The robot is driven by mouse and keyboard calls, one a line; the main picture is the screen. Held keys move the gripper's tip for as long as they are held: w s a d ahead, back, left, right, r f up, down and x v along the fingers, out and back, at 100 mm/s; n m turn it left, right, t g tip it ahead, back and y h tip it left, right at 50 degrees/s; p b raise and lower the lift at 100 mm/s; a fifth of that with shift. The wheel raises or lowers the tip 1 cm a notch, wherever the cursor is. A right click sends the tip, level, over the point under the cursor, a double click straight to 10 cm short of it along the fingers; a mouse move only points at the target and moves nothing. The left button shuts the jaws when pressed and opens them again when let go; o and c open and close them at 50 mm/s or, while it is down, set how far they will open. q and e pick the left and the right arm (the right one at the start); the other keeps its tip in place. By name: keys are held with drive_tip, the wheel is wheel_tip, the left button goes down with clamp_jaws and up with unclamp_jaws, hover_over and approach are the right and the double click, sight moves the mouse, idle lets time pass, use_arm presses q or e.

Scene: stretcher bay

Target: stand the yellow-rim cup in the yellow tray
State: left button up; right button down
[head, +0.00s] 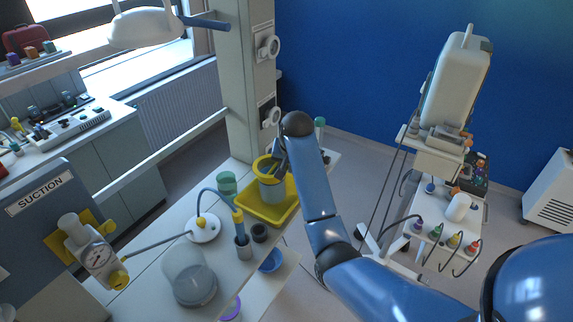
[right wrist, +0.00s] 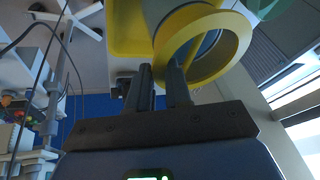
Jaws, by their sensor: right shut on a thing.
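The yellow-rim cup (head: 271,189) has a grey-blue body and a wide yellow rim. In the head view it is upright, or nearly so, over the yellow tray (head: 245,207). I cannot tell whether its base touches the tray floor. My right gripper (head: 280,160) reaches in from the right and is shut on the cup's rim. In the right wrist view the rim (right wrist: 232,45) is at the fingertips of the gripper (right wrist: 161,78), and part of the tray (right wrist: 127,35) shows behind. My left gripper is not in view.
A green cup (head: 227,184) stands left of the tray. In front are a dark cup (head: 260,232), a grey holder (head: 243,248) with a blue-yellow tool, and a clear domed jar (head: 190,275). A pale post (head: 243,90) rises behind the tray.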

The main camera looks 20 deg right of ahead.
drive_tip(key=shift+f, duration=1.15)
idle(1.5)
drive_tip(key=shift+c, duration=2.4)
unclamp_jaws()
drive_tip(key=shift+f, duration=0.1)
drive_tip(key=shift+r, duration=0.25)
drive_tip(key=shift+p+v, duration=0.35)
drive_tip(key=shift+v, duration=3.7)
